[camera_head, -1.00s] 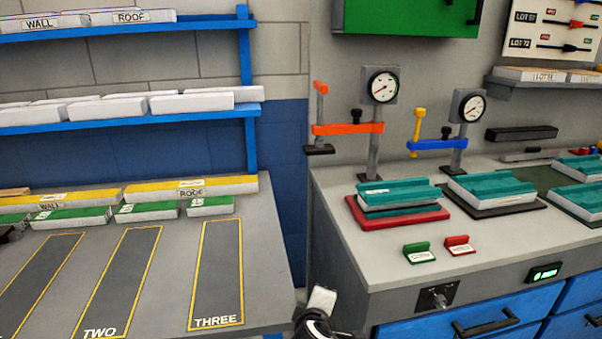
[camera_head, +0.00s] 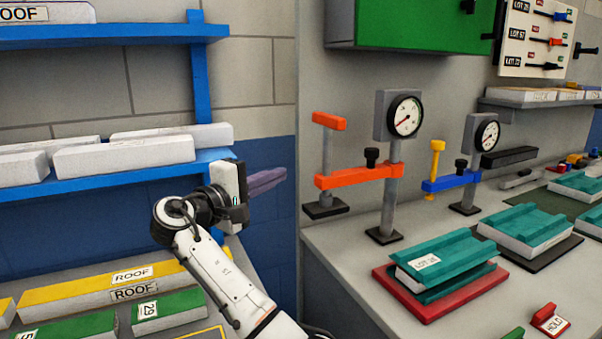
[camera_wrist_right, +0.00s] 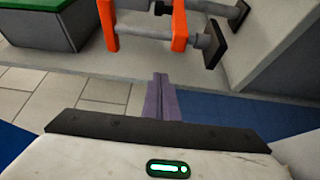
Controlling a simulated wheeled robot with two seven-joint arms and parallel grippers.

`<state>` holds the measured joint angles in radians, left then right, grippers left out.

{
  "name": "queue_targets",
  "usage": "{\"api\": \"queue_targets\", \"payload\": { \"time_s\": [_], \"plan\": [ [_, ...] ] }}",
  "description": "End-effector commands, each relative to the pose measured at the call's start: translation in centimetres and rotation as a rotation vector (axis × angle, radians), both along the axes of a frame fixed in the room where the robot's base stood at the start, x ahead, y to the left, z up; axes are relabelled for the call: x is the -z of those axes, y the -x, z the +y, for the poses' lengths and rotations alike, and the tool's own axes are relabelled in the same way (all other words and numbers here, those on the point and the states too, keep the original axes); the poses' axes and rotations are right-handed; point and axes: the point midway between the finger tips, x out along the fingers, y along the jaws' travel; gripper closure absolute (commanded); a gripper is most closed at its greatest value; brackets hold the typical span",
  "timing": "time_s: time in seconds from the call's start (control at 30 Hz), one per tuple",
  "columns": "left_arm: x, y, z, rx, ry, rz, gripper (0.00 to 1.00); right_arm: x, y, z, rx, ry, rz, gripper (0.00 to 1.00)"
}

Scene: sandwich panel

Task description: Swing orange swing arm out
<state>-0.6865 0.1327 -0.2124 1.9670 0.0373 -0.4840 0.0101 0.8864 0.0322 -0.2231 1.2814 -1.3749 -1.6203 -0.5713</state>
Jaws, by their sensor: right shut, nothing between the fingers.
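The orange swing arm (camera_head: 345,178) sits level on the grey post of the left gauge stand (camera_head: 384,212). It reaches left from that post to a grey upright rod with an orange top (camera_head: 328,121) and a dark foot. My right gripper (camera_head: 284,176) is shut and empty, its purple fingers pointing right, left of the swing arm's free end and apart from it. The wrist view shows the shut fingers (camera_wrist_right: 160,76) below the orange swing arm (camera_wrist_right: 180,22), with a visible gap. My left gripper is not in view.
A dial gauge (camera_head: 405,116) tops the post. A blue arm (camera_head: 450,182) with a yellow piece is on the second stand. Teal panels and a red tray (camera_head: 428,302) lie on the bench in front. Blue shelving (camera_head: 198,80) stands left of my arm.

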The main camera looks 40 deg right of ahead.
Motion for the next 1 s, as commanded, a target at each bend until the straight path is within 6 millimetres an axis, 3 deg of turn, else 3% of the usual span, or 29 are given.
{"api": "queue_targets", "payload": {
  "time_s": [0.2, 0.33, 0.77, 1.0],
  "plan": [
    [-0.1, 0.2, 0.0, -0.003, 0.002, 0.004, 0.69, 0.0, -0.1, -0.2, -0.002, -0.001, 0.000, 1.00],
    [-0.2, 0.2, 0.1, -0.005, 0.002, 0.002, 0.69, 0.0, -0.3, -1.3, 0.000, -0.001, 0.000, 1.00],
    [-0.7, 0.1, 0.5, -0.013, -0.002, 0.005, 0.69, -0.1, -1.8, -10.1, 0.001, -0.001, 0.000, 1.00],
    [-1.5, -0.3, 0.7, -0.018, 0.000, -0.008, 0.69, 0.0, 0.9, -9.4, -0.003, -0.001, -0.001, 1.00]
  ]
}}
